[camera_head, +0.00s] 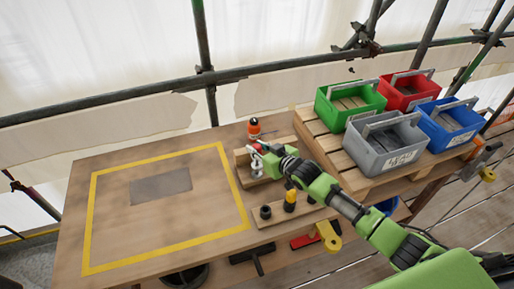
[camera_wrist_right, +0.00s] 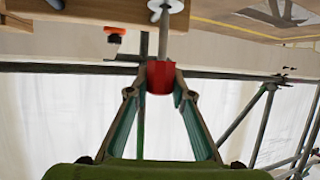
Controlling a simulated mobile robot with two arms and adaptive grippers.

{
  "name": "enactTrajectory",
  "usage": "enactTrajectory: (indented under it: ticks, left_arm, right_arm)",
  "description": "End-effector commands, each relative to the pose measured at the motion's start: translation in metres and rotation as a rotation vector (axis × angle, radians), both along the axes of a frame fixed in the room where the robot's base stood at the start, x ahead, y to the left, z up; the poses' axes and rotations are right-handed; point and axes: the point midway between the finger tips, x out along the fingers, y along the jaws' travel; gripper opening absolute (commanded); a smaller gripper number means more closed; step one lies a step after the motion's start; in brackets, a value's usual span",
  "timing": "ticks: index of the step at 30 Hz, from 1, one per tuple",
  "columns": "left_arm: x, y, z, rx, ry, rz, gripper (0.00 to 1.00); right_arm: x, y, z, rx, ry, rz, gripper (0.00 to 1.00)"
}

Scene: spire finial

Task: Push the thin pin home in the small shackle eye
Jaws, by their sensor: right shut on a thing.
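My right gripper (camera_head: 264,150) is at the back right of the table, beside the grey shackle (camera_head: 256,166) at the wooden block. In the right wrist view the gripper (camera_wrist_right: 160,88) is shut on a red pin head (camera_wrist_right: 160,77). A thin grey pin shank (camera_wrist_right: 163,38) runs up from the red head to a pale round shackle eye (camera_wrist_right: 168,5) at the top edge. The eye is cut off there, so I cannot tell how deep the pin sits. My left gripper is not in view.
An orange bottle (camera_head: 254,128) stands behind the block. A wooden strip (camera_head: 278,223) with black and yellow pieces lies in front. Green (camera_head: 347,119), red (camera_head: 420,98), grey (camera_head: 370,159) and blue (camera_head: 438,139) bins stand at right. The yellow-bordered area (camera_head: 115,225) is mostly clear.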

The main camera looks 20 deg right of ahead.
Motion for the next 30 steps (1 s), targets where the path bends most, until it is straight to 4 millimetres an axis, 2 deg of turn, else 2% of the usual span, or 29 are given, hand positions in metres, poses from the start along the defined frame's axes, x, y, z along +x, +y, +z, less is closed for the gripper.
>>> enactTrajectory:
  ticks: [19,30]
  left_arm:
    - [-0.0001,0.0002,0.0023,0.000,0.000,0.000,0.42]
    - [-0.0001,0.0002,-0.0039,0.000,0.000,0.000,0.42]
  right_arm:
    - [0.0002,0.0003,0.0002,0.000,-0.001,0.000,0.00]
    - [0.0002,0.0004,-0.0079,0.001,-0.001,0.001,0.00]
